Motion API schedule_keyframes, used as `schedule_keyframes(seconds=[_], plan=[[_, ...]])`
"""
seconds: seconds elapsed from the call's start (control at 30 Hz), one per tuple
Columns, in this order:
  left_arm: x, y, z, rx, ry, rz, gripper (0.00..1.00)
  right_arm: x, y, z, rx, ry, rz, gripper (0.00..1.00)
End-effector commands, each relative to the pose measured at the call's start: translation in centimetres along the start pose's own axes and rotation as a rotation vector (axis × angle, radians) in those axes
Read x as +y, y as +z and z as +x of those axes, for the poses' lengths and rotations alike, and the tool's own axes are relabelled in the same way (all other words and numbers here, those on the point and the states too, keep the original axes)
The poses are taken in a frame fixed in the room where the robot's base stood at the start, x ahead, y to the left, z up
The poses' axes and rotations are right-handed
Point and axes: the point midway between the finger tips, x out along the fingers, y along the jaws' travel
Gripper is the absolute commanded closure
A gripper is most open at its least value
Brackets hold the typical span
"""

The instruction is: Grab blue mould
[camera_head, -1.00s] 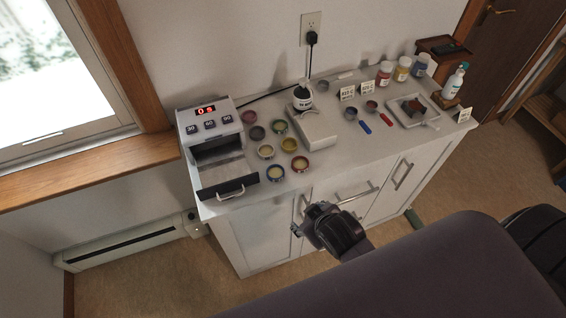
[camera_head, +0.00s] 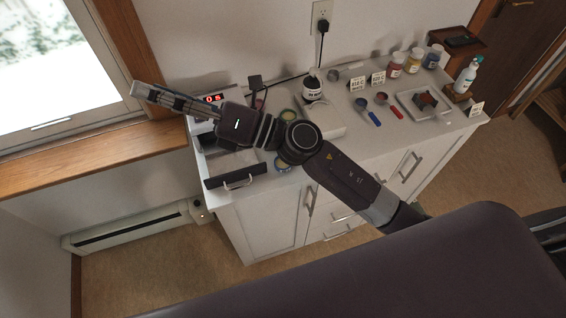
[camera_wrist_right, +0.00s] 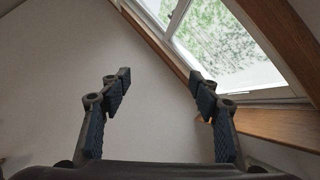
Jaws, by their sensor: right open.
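The blue mould (camera_head: 283,166) is a small round cup with a blue rim near the counter's front edge, just right of the open drawer. My right arm covers part of it. My right gripper (camera_head: 140,90) is raised, to the left of and well away from the mould, in front of the window frame. In the right wrist view the gripper (camera_wrist_right: 159,82) is open and empty, its fingers apart, facing the wall and window. No mould shows in that view. My left gripper is not in view.
A green-rimmed mould (camera_head: 290,115) shows behind my arm; other moulds are hidden. Scoops (camera_head: 374,117), jars (camera_head: 397,64) and a tray (camera_head: 408,104) are at right.

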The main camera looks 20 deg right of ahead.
Motion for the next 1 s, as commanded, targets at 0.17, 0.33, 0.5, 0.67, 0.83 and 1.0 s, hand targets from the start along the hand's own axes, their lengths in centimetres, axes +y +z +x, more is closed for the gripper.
schedule_keyframes(seconds=[0.17, 0.33, 0.5, 0.67, 0.83, 1.0], plan=[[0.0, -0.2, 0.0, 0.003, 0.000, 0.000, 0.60, -0.8, -8.2, -0.1, 0.431, 0.088, -0.381, 0.43], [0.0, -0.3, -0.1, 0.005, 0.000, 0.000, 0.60, -5.9, -13.5, -4.7, 0.866, 0.121, -0.693, 0.43], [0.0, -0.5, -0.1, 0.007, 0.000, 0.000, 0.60, -13.0, -13.5, -12.5, 1.327, 0.091, -0.930, 0.43], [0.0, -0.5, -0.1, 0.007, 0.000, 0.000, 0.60, -18.0, -9.0, -20.0, 1.718, 0.013, -1.040, 0.43], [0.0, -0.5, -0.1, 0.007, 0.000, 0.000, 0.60, -19.9, -4.4, -25.0, 1.970, -0.067, -1.056, 0.43], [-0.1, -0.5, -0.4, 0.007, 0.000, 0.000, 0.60, -20.5, -3.4, -26.6, 2.044, -0.092, -1.046, 0.43]])
